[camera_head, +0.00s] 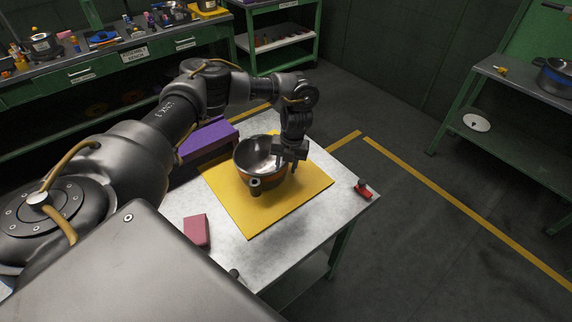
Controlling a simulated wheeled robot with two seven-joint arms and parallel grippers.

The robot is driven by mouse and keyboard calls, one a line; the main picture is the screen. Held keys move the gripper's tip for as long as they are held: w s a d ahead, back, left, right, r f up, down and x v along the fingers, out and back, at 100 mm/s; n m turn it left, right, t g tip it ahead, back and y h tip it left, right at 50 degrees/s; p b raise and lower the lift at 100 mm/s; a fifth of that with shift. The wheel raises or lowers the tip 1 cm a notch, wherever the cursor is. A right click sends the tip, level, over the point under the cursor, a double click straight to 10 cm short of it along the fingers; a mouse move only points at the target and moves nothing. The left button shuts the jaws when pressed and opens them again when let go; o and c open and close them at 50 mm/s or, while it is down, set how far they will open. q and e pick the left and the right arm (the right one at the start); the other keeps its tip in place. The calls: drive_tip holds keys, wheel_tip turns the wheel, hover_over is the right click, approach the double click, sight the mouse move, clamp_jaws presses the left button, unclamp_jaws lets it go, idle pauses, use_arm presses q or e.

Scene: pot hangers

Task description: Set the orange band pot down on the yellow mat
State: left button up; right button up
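The orange band pot (247,172) is a steel pot with an open top, a shiny inside and a dark handle at its near side. It is over the middle of the yellow mat (250,222), which lies flat on the metal table. Whether its base touches the mat or is slightly above it I cannot tell. My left gripper (289,163) points down at the right side of the pot and appears shut on its far handle or rim. The fingertips are small and partly hidden. My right gripper is not in view.
On the table (322,234) are a maroon block (197,230) at the near left and a small red object (363,189) at the right corner. A purple box (206,138) is behind the mat. A green shelf at right holds a blue-banded pot (554,78).

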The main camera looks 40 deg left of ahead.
use_arm(q)
drive_tip(key=shift+w+r, duration=0.1)
drive_tip(key=shift+r, duration=0.2)
wheel_tip(320, 180, up, 20)
drive_tip(key=d+p, duration=0.1)
drive_tip(key=p, duration=1)
drive_tip(key=shift+w, duration=0.35)
drive_tip(key=shift+d, duration=0.1)
